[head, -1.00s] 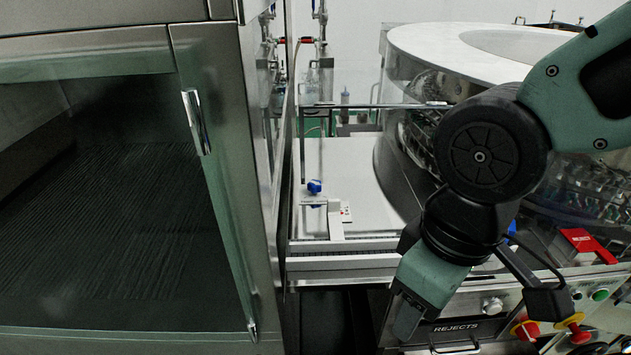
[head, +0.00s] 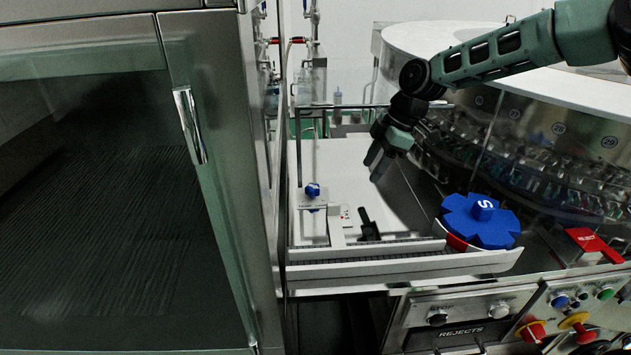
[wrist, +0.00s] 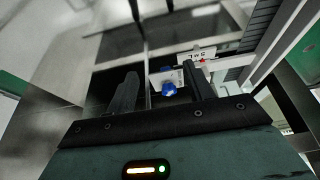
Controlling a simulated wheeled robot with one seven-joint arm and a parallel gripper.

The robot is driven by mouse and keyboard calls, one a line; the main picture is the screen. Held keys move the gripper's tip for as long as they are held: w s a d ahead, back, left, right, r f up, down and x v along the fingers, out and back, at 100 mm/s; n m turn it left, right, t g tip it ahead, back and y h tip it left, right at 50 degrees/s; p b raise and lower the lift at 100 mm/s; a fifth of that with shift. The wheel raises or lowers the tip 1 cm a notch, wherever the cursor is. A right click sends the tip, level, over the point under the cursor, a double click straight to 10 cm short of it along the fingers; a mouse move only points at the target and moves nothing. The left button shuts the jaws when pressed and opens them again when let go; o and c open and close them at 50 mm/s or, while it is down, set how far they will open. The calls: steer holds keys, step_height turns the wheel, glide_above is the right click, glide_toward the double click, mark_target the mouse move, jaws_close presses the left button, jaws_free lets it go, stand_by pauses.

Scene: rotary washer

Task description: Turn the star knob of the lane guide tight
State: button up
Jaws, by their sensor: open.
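The blue star knob (head: 312,190) sits on top of the lane guide (head: 336,226), a white bracket beside the conveyor. It also shows in the wrist view (wrist: 169,89), between my two fingers as seen from the camera but some way beyond them. My gripper (head: 375,167) is open and empty in the head view. It hangs above the white deck, to the right of the knob and apart from it, with its fingers pointing down and left.
A large blue star wheel (head: 481,220) marked S stands at the right end of the conveyor (head: 370,268). A steel cabinet (head: 215,200) fills the left. The rotary washer (head: 530,140) is behind on the right. A thin-railed frame (head: 345,107) stands behind the knob.

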steer(key=shift+w+a, duration=0.15)
steer(key=shift+a, duration=0.2)
steer(key=p, duration=0.4)
glide_above(313, 186)
steer(key=d, duration=0.2)
steer(key=x, duration=0.3)
steer(key=shift+f, duration=0.45)
steer(key=shift+a+f, duration=0.15)
steer(key=shift+f, duration=0.35)
steer(key=c, duration=1)
